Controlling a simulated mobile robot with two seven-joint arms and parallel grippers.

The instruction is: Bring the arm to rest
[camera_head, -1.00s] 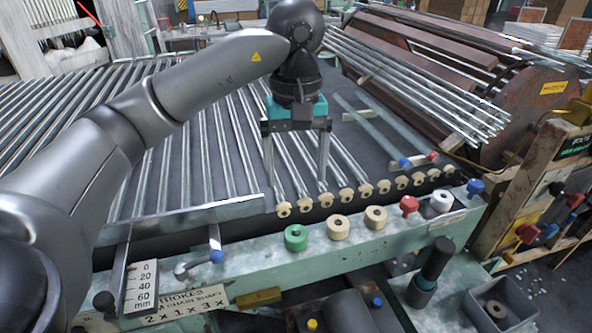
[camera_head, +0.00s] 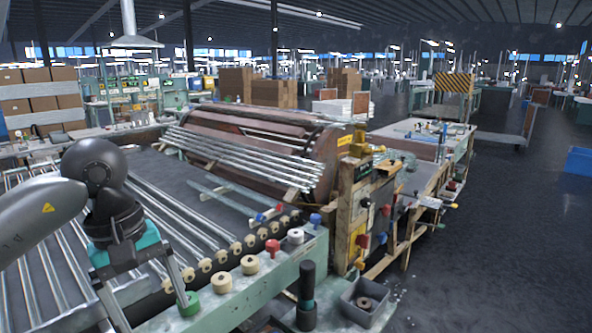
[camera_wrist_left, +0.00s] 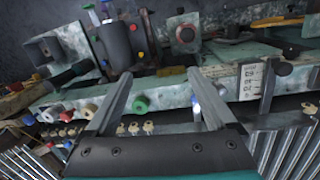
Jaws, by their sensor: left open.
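My left gripper (camera_head: 152,312) hangs from my grey arm at the lower left of the head view, with its fingers pointing down. It is over the front edge of the bench (camera_head: 262,290), close to a green ring (camera_head: 188,304) in that picture. In the left wrist view the two fingers of my left gripper (camera_wrist_left: 160,80) stand apart with nothing between them. Behind them show the pale bench front and a row of small beige rollers. Glass tubes (camera_head: 50,290) lie in rows beneath the arm. My right gripper is in neither view.
A brown drum (camera_head: 318,160) carrying tubes stands beyond the bench. A wooden rack with coloured knobs (camera_head: 365,215) adjoins its right end. A small grey bin (camera_head: 368,303) and a dark upright handle (camera_head: 307,283) are at the front. Dark open floor (camera_head: 490,260) lies to the right.

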